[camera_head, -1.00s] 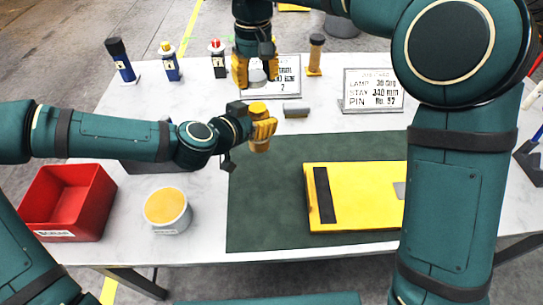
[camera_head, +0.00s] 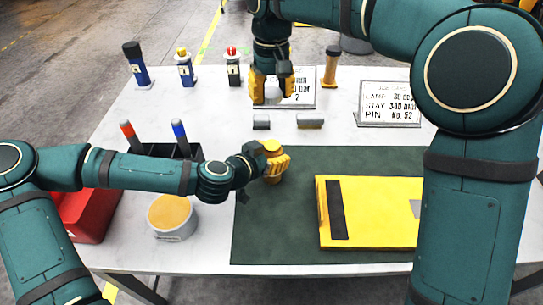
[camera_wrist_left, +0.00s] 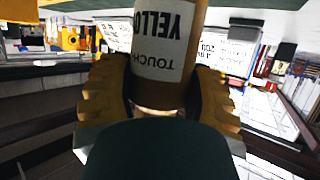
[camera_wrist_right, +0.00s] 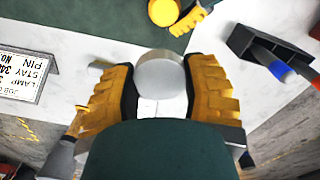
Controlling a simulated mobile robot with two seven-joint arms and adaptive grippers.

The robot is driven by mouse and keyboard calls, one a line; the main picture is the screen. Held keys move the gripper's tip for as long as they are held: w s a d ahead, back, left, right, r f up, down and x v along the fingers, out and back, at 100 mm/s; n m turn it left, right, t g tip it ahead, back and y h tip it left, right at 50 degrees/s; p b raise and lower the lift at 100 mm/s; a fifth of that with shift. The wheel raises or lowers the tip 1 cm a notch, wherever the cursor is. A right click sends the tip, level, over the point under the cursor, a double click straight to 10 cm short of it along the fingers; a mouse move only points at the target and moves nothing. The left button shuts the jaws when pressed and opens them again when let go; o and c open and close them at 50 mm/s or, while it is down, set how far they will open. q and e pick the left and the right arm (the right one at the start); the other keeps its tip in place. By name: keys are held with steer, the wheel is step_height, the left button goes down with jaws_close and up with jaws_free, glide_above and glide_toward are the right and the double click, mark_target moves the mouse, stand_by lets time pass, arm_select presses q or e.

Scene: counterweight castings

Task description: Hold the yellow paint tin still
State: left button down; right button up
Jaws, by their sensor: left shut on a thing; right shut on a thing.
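The yellow paint tin (camera_head: 272,147) is a slim upright can with a yellow top, over the upper left part of the dark green mat (camera_head: 265,225). My left gripper (camera_head: 274,165) is shut around it from the left. In the left wrist view the tin's label (camera_wrist_left: 163,45) reads upside down between the fingers. I cannot tell whether its base touches the mat. My right gripper (camera_head: 271,90) points down behind the tin, shut on a pale round-ended piece (camera_head: 272,94); its flat grey end (camera_wrist_right: 160,73) shows in the right wrist view.
Two grey cylinders (camera_head: 261,121) (camera_head: 310,120) lie behind the mat. A yellow case (camera_head: 380,212) lies on the mat. A white tub with an orange-yellow top (camera_head: 171,215), a dark holder (camera_head: 153,151) and a red bin (camera_head: 85,215) stand left. Sign plates (camera_head: 390,97) and bottles stand behind.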

arm_select(q)
steer(key=shift+r, duration=0.1)
steer(key=shift+c, duration=1.2)
jaws_free()
steer(key=shift+f, duration=0.2)
steer(key=shift+r, duration=0.2)
arm_select(e)
steer(key=shift+r, duration=0.1)
